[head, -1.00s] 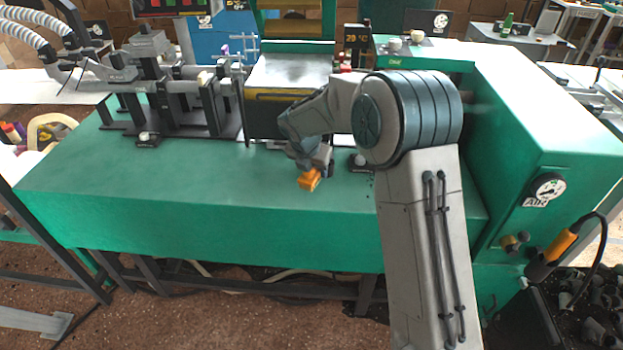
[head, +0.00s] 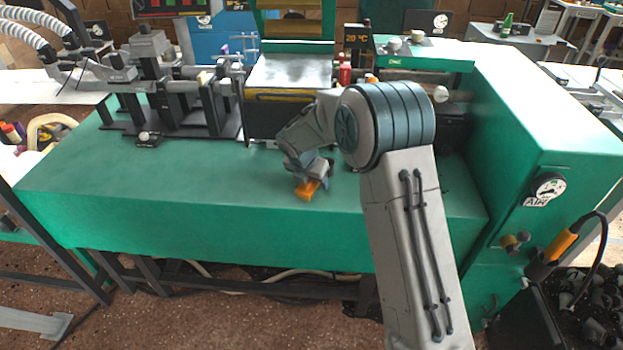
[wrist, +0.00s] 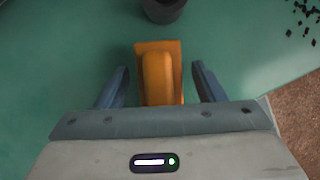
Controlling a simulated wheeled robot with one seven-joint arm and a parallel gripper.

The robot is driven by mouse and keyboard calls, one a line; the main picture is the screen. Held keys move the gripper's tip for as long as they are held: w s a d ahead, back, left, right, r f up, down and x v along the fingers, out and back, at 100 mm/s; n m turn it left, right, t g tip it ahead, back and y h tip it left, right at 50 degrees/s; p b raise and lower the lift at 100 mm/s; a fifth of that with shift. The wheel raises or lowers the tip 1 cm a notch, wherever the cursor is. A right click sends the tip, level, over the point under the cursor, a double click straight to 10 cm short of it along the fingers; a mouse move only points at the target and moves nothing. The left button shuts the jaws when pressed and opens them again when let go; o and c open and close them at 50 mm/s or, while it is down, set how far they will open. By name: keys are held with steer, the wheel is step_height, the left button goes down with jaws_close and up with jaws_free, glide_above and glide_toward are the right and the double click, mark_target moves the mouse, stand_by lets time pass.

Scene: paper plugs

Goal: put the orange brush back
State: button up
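The orange brush (head: 308,189) is at the front part of the green machine top (head: 200,185), below my gripper (head: 310,178) in the head view. In the wrist view the brush (wrist: 160,72) is a blocky orange shape between the two blue-grey fingers of my gripper (wrist: 160,85). A gap of green shows on each side of it, so the fingers are open and not touching it. Its near end is hidden behind the gripper body. I cannot tell whether the brush rests flat on the top.
A dark round cup-like part (wrist: 163,8) stands just beyond the brush. Black crumbs (wrist: 305,15) lie at the upper right. A black fixture (head: 180,105) stands at the back left. The left front top is clear. An orange-handled tool (head: 558,245) hangs at the right.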

steer(key=shift+r, duration=0.1)
steer(key=v, duration=1.2)
steer(key=shift+p, duration=0.3)
steer(key=shift+s+d+r, duration=0.1)
steer(key=shift+d+r, duration=0.1)
steer(key=shift+r, duration=0.05)
steer(key=s+d+r+m+g, duration=0.1)
steer(key=s+d+r+m, duration=0.2)
steer(key=s+d+m, duration=0.45)
steer(key=s+d+r+m, duration=0.3)
steer(key=s+d+m, duration=0.3)
steer(key=m, duration=0.2)
steer(key=s+d+m+y, duration=0.1)
steer(key=s+d+m, duration=0.2)
steer(key=s+m, duration=0.5)
steer(key=s+d+f+m+y, duration=0.1)
steer(key=s+d+m, duration=0.1)
steer(key=s+m, duration=0.5)
steer(key=shift+s+d+f+m+g, duration=0.15)
steer(key=shift+s+d+m+g, duration=0.2)
steer(key=shift+s, duration=0.55)
